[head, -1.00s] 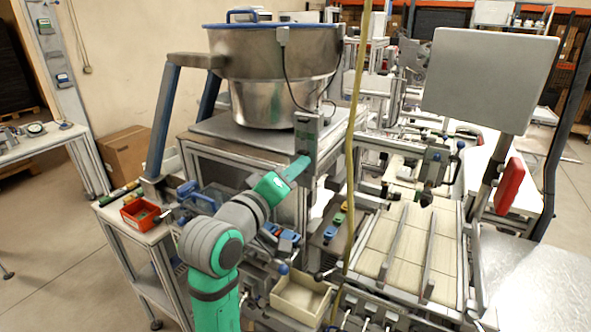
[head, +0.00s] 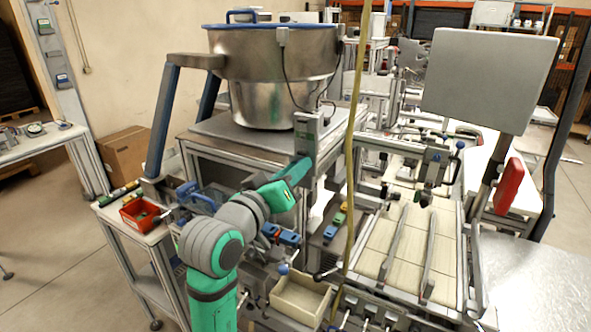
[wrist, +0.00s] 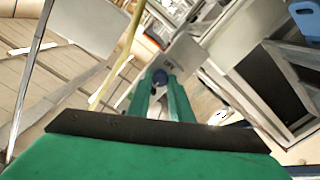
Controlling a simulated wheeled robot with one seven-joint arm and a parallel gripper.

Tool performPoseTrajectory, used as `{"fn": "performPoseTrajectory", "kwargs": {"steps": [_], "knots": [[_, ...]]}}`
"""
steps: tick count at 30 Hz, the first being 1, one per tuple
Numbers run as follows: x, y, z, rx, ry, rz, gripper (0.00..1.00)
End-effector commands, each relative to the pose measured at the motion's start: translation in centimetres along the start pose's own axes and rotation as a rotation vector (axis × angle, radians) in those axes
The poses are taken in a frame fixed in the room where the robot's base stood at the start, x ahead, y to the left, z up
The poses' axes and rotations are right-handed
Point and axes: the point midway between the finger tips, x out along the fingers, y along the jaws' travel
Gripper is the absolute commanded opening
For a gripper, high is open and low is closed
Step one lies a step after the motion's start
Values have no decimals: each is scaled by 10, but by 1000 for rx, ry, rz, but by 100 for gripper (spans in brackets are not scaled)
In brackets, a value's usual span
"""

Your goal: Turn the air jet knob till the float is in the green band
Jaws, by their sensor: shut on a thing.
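The air jet knob (wrist: 160,76) is small, round and dark blue. In the wrist view it sits between the tips of my gripper (wrist: 161,84), whose two green fingers are shut on it. Behind the knob is a light grey plate (wrist: 184,60) with small dark lettering, too small to read surely. In the head view my gripper (head: 303,167) reaches the lower front of an upright grey metal housing (head: 307,135) beside the bowl feeder; the knob is hidden there. I cannot make out the float or the green band in either view.
The large steel bowl feeder (head: 268,75) stands behind my arm. A yellow hose (head: 353,150) hangs just right of the housing. A beige bin (head: 301,297) and a red bin (head: 140,213) lie lower down. A grey panel (head: 488,78) stands at the right.

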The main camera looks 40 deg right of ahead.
Motion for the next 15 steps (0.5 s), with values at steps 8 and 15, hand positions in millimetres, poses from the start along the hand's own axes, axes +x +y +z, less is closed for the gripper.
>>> {"fn": "performPoseTrajectory", "kwargs": {"steps": [8, 15], "knots": [[0, -1, 1, -2, -3, -1, 38], [0, 0, 0, -2, -1, -1, 38]]}}
